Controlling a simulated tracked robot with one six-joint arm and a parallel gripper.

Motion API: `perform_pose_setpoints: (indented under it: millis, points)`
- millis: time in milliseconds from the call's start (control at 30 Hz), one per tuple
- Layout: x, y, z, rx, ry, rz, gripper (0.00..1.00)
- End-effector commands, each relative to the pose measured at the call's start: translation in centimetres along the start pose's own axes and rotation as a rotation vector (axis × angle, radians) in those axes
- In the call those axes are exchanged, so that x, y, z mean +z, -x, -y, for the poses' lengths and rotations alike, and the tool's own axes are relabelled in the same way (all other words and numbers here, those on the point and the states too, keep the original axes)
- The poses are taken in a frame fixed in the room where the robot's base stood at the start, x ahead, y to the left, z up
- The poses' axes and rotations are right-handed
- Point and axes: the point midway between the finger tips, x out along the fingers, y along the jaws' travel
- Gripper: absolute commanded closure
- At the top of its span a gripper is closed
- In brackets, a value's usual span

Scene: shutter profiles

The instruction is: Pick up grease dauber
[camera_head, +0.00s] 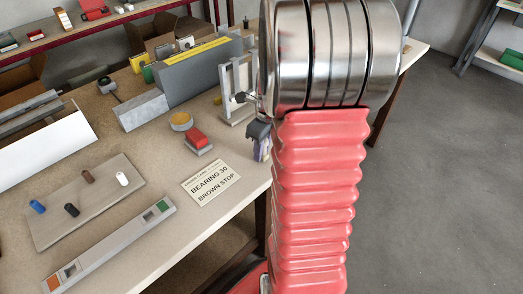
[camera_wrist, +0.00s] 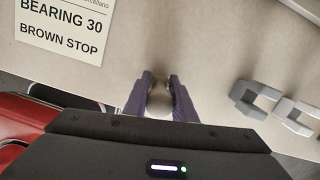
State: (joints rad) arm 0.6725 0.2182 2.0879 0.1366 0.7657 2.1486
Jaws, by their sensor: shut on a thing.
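In the wrist view, my gripper (camera_wrist: 160,88) has its two purple fingers closed around a small pale, rounded thing, which I take to be the grease dauber (camera_wrist: 159,103). Only its rounded end shows between the fingers; the rest is hidden. The pale bench surface lies behind it in that view. In the head view, my gripper (camera_head: 262,149) shows only in part at the bench's right edge, beside my red arm. The dauber cannot be made out there.
A card reading "BEARING 30 BROWN STOP" (camera_head: 210,184) lies on the bench left of my gripper. Nearby are a red block (camera_head: 197,138), a yellow round tin (camera_head: 181,121) and a grey upright stand (camera_head: 238,90). A board with pegs (camera_head: 84,202) lies further left. Floor is clear at right.

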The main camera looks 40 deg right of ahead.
Motion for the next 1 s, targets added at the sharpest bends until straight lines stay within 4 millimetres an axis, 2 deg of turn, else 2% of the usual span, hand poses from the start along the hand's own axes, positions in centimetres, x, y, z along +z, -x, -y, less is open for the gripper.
perform_pose_setpoints:
  millis: [167, 600, 767, 1000]
  points:
    - [0.3, 1.6, 0.1, -0.004, 0.001, 0.003, 0.98]
    - [1.1, 8.7, 0.1, -0.004, 0.000, 0.003, 0.98]
    - [1.2, 9.7, 0.0, -0.001, 0.000, 0.001, 0.98]
    - [1.2, 9.8, 0.0, -0.001, 0.000, 0.000, 0.98]
